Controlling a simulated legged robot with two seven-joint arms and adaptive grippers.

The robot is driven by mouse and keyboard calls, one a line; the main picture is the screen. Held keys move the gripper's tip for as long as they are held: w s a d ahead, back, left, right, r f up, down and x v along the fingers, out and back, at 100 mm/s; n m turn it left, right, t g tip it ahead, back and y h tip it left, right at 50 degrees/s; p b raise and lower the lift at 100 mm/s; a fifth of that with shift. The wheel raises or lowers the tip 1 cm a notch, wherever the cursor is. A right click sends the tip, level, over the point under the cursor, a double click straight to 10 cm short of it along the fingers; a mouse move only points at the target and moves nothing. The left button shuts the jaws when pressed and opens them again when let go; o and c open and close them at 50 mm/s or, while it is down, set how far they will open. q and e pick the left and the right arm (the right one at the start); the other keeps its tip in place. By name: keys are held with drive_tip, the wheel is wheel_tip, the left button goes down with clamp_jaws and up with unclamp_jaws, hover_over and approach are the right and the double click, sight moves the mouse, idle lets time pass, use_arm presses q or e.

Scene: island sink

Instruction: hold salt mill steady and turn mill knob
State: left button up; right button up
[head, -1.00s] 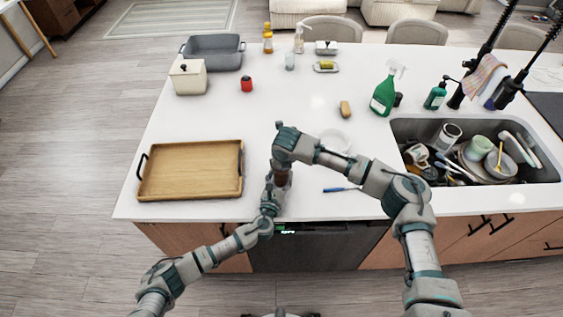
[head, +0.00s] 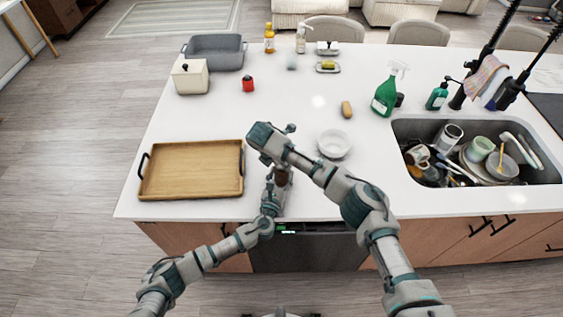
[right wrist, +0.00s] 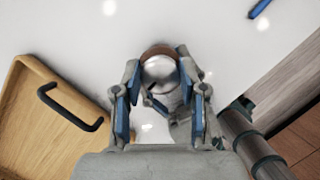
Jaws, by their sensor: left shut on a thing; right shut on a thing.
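The salt mill, brown (head: 284,177), stands near the counter's front edge, right of the tray. It is mostly hidden by my arms in the head view. In the right wrist view its brown rim (right wrist: 158,50) shows around the shiny rounded mill knob (right wrist: 159,70). My left gripper (head: 275,187) is shut on the mill's body from the front. My right gripper (right wrist: 157,76) is above the mill, its two blue-padded fingers on either side of the knob and shut on it. The right fingertips are hidden in the head view.
A wooden tray (head: 190,193) with black handles lies to the left. A white bowl (head: 334,144) sits just right of my right wrist. A blue-handled thing (right wrist: 259,8) lies nearby. The sink (head: 408,128) full of dishes is at the right.

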drive_tip(key=m, duration=0.2)
drive_tip(key=a+m+g, duration=0.1)
drive_tip(key=m, duration=0.1)
drive_tip(key=shift+m+g+h, duration=0.3)
drive_tip(key=shift+h, duration=0.1)
drive_tip(key=shift+w+r+m+g, duration=0.1)
drive_tip(key=shift+w+m+g, duration=0.1)
drive_tip(key=shift+m, duration=0.45)
drive_tip(key=shift+w+r+m+g, duration=0.1)
drive_tip(key=shift+w+m+g, duration=0.1)
drive_tip(key=shift+m, duration=0.45)
drive_tip(key=shift+s+f+m+h, duration=0.15)
drive_tip(key=shift+m+h, duration=0.15)
drive_tip(key=o, duration=1.1)
drive_tip(key=shift+o, duration=0.2)
drive_tip(key=shift+d, duration=0.2)
